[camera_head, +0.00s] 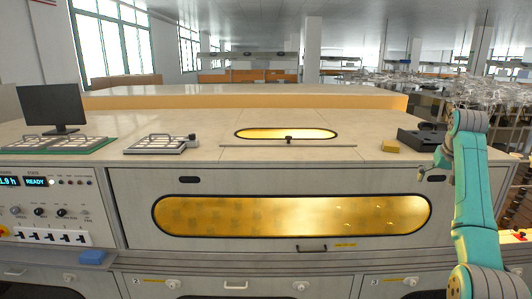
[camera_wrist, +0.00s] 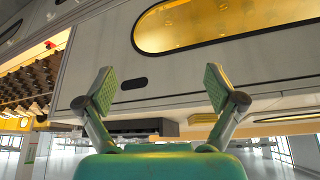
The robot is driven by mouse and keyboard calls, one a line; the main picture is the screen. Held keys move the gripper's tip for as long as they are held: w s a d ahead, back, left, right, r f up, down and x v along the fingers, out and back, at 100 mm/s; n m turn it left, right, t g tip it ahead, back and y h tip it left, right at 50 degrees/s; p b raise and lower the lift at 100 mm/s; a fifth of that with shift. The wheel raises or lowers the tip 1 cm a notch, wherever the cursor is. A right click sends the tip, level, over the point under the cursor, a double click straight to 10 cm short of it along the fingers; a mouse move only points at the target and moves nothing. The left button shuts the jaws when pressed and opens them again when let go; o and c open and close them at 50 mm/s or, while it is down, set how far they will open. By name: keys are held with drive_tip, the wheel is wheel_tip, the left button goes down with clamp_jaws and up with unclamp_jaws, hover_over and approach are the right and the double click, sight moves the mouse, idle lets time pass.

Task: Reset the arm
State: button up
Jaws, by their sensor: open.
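My arm rises at the right of the head view, in teal. My gripper (camera_wrist: 159,89) shows in the wrist view with its two green-padded fingers spread wide and nothing between them. In the head view the gripper end (camera_head: 441,158) is partly hidden by my arm, in front of the cabinet's right part. The cabinet (camera_head: 135,215) has a long amber front window (camera_head: 290,216), which also shows in the wrist view (camera_wrist: 215,22). The front panel lies beyond the fingers, apparently apart from them.
On the cabinet top are a black tray (camera_head: 420,138), a yellow block (camera_head: 390,146), a white rack (camera_head: 155,144), racks on green boards (camera_head: 55,144) and a monitor (camera_head: 52,107). A blue block (camera_head: 92,257) sits on the ledge at left.

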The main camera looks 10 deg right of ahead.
drive_tip(key=a+f+t, duration=0.1)
drive_tip(key=a+f, duration=0.4)
drive_tip(key=f, duration=0.5)
drive_tip(key=w+a+f+n, duration=0.1)
drive_tip(key=a+f, duration=0.3)
drive_tip(key=f, duration=0.6)
drive_tip(key=a+f+t, duration=0.1)
drive_tip(key=a+f, duration=0.4)
drive_tip(key=f, duration=0.5)
drive_tip(key=s+a+f+n+t, duration=0.2)
drive_tip(key=s+a+f+t, duration=0.1)
drive_tip(key=s+a+f, duration=1.2)
drive_tip(key=s+a+f+n+t, duration=0.1)
drive_tip(key=s+a, duration=0.7)
drive_tip(key=s, duration=0.3)
drive_tip(key=s+a+f+t, duration=0.1)
drive_tip(key=s+a+f, duration=0.1)
drive_tip(key=s+a, duration=0.7)
drive_tip(key=s+a+r+n+t+y, duration=0.1)
drive_tip(key=s+a+r, duration=0.1)
drive_tip(key=s+r, duration=0.7)
drive_tip(key=s+a+r+n+t+y, duration=0.1)
drive_tip(key=s+a+r+t, duration=0.1)
drive_tip(key=s+r, duration=0.8)
drive_tip(key=s, duration=0.3)
drive_tip(key=shift+s+r+y, duration=0.25)
drive_tip(key=shift+s+y, duration=0.15)
